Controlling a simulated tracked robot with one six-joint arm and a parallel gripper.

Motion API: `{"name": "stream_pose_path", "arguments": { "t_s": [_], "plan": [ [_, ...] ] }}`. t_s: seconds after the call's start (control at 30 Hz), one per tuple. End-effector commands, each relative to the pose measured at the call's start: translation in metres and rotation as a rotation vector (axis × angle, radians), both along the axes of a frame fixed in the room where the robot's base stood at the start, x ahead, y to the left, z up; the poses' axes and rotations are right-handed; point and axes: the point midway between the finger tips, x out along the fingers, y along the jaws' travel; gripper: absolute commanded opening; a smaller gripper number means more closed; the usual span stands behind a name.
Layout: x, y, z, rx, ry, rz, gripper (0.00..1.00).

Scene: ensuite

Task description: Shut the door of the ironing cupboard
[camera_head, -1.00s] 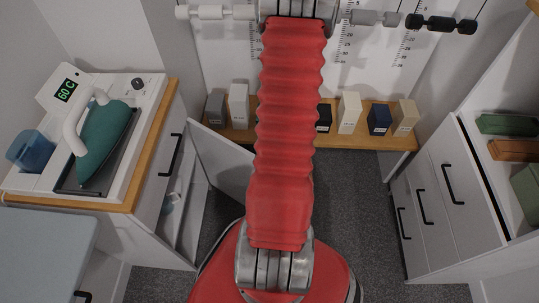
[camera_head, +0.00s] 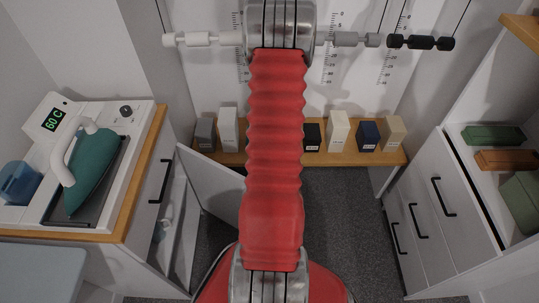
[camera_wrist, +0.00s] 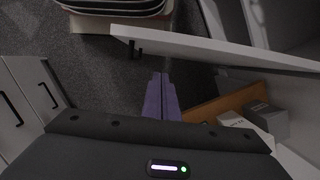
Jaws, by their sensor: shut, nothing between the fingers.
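The ironing cupboard (camera_head: 130,240) stands at the left in the head view, below the worktop with the iron. Its white door (camera_head: 212,185) stands open, swung out over the floor, with its right part hidden behind my red arm. The wrist view shows a white door panel (camera_wrist: 225,50) across the upper right, with a dark handle (camera_wrist: 135,50) near its left end. My gripper (camera_wrist: 161,75) is shut and empty in the wrist view, just below the panel in the picture. I cannot tell whether it touches. The gripper is hidden in the head view.
A teal iron (camera_head: 95,178) rests on its station at the left. A wooden shelf (camera_head: 290,158) with several boxes runs along the back wall. White drawers (camera_head: 425,210) stand at the right. Grey carpet (camera_head: 340,215) is clear between my arm and the drawers.

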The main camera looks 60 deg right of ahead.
Motion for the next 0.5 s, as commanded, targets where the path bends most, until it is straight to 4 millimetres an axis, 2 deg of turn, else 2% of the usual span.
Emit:
{"name": "stream_pose_path", "arguments": {
  "t_s": [0.3, 0.5],
  "plan": [
    [0.001, 0.011, -0.04, 0.002, 0.002, 0.001, 0.0],
    [0.002, 0.033, -0.038, 0.001, 0.0, 0.002, 0.0]
  ]
}}
